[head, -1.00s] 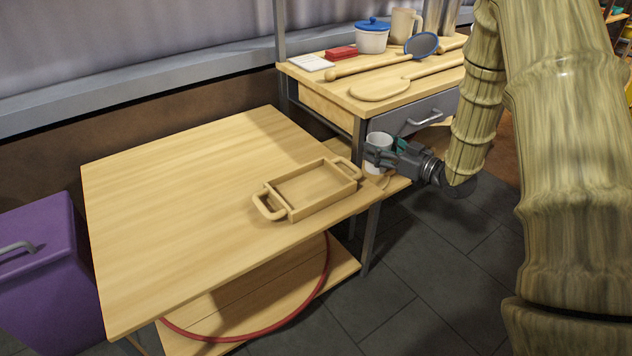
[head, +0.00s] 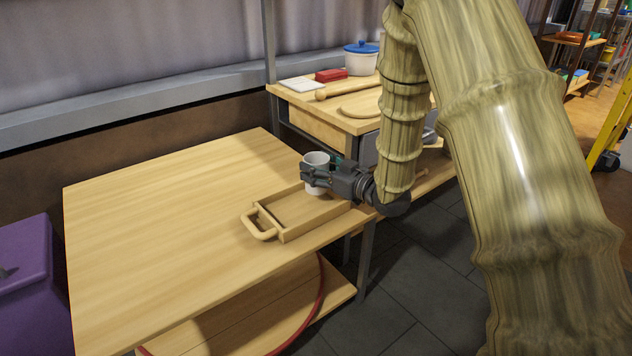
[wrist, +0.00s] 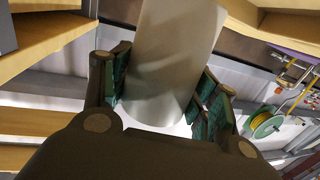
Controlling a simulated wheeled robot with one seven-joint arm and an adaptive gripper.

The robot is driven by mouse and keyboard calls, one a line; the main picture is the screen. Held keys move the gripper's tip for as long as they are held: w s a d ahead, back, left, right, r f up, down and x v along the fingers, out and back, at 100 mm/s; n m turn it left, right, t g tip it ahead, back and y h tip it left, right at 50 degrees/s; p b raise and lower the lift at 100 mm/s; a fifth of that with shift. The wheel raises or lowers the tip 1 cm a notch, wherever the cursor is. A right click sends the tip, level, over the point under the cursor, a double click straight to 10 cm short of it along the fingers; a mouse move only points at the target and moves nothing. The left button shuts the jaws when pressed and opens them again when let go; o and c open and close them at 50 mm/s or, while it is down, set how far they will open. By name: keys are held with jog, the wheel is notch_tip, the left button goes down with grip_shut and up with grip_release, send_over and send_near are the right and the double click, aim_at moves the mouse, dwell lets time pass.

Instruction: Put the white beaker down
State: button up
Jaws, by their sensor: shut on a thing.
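The white beaker (head: 316,168) is upright between the fingers of my gripper (head: 318,176), in front of the shelf unit in the head view. My gripper is shut on it. In the wrist view the beaker (wrist: 172,60) fills the space between the green-padded fingers of my gripper (wrist: 165,100). In the head view the beaker is over the far right part of the wooden tray (head: 285,238); I cannot tell how high above the tray it is.
The tray lies near the right edge of the wooden table (head: 160,220), whose left and middle are bare. A side unit behind holds a blue-lidded pot (head: 361,62), a red box (head: 331,75) and a wooden board (head: 360,105). A purple bin (head: 25,285) stands at left.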

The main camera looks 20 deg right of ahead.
jog(key=shift+a+f+b, duration=0.2)
jog(key=shift+f+b, duration=1.05)
jog(key=shift+f, duration=0.55)
jog(key=shift+f, duration=0.1)
jog(key=o, duration=1)
jog(key=shift+s+d+r, duration=0.2)
jog(key=shift+s, duration=0.05)
jog(key=p+v, duration=0.4)
jog(key=v, duration=0.7)
jog(key=shift+s+d+p, duration=0.1)
jog(key=shift+s+p, duration=0.05)
jog(key=shift+p, duration=0.2)
